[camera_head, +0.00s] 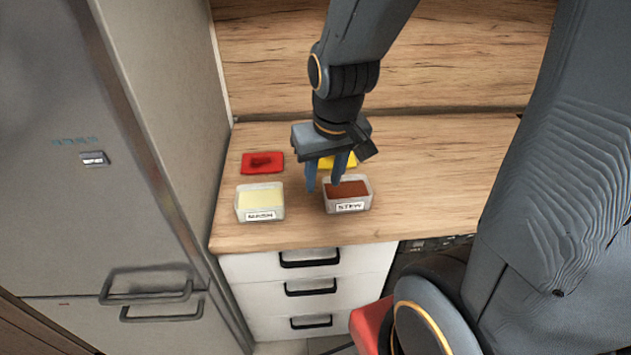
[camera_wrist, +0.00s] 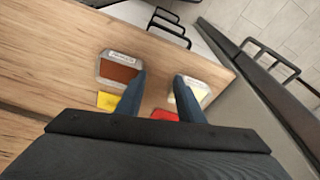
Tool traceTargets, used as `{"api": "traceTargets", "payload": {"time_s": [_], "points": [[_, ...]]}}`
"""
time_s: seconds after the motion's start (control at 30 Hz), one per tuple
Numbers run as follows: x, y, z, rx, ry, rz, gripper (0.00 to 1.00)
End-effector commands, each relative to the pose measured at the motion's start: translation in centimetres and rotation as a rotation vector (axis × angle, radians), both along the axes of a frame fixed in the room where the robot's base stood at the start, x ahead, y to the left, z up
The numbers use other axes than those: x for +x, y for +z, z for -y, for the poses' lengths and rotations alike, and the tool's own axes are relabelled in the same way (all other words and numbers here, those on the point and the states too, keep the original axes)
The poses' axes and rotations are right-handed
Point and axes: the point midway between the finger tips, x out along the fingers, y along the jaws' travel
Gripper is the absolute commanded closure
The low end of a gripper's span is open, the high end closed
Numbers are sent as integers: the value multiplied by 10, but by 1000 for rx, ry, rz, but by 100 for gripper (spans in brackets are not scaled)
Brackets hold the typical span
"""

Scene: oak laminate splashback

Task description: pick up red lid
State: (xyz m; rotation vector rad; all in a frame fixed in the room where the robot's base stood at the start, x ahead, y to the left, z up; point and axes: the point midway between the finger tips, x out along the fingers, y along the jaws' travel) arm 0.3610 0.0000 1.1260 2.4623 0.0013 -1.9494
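The red lid (camera_head: 262,163) lies flat on the wooden counter at the back left, behind the container of pale food. In the wrist view part of the red lid (camera_wrist: 164,115) shows between my fingers, near the right one; the rest is hidden by my gripper. My gripper (camera_head: 324,186) is above the counter to the right of the red lid, apart from it, with its fingers pointing down. In the wrist view my gripper (camera_wrist: 159,75) has its two fingers spread with nothing held between them.
A yellow lid (camera_head: 343,160) lies partly hidden behind my gripper. A container labelled STEW (camera_head: 350,207) with brown food and a pale-food container (camera_head: 261,215) stand near the front edge of the counter (camera_head: 430,190). A grey fridge (camera_head: 130,190) stands left. The counter's right side is clear.

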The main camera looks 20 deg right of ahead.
Motion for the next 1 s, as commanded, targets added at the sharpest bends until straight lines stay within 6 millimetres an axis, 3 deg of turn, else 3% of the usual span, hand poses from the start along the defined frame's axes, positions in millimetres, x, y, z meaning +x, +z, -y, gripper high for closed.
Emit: {"api": "traceTargets", "payload": {"time_s": [0.17,0.7,0.9,1.0], "points": [[30,-11,-1,-9,72,-11,66],[257,-79,-25,-7,834,-45,66],[321,-99,-36,14,1120,-7,66],[340,-103,-40,21,1219,13,66]]}}
